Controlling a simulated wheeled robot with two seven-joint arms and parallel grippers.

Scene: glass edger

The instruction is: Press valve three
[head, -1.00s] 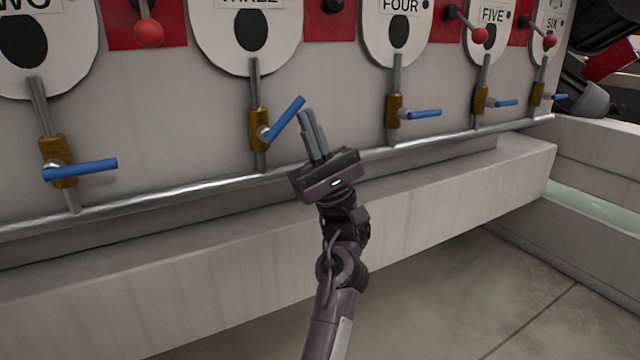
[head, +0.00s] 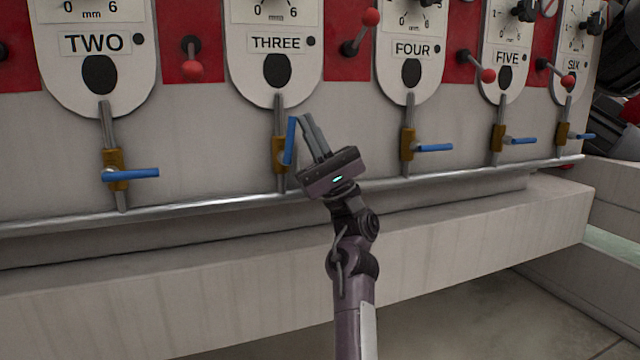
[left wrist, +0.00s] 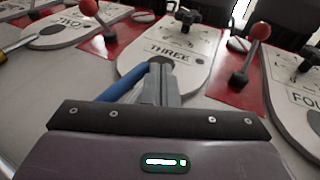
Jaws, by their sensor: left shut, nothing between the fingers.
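Valve three is a brass body (head: 279,155) on a vertical pipe under the plate marked THREE (head: 276,43). Its blue handle (head: 291,141) points nearly straight up. My left gripper (head: 308,120) is shut and empty, its fingertips just right of the handle's upper end; whether they touch I cannot tell. In the left wrist view the shut fingers (left wrist: 160,72) lie close beside the blue handle (left wrist: 122,86), below the THREE plate (left wrist: 172,52). My right gripper is not in view.
Valves two (head: 130,174), four (head: 433,148), five (head: 519,141) and six (head: 584,136) have blue handles lying roughly level. A metal rail (head: 220,202) runs below them above a pale ledge (head: 180,285). Red-knobbed levers (head: 370,17) stick out between the plates.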

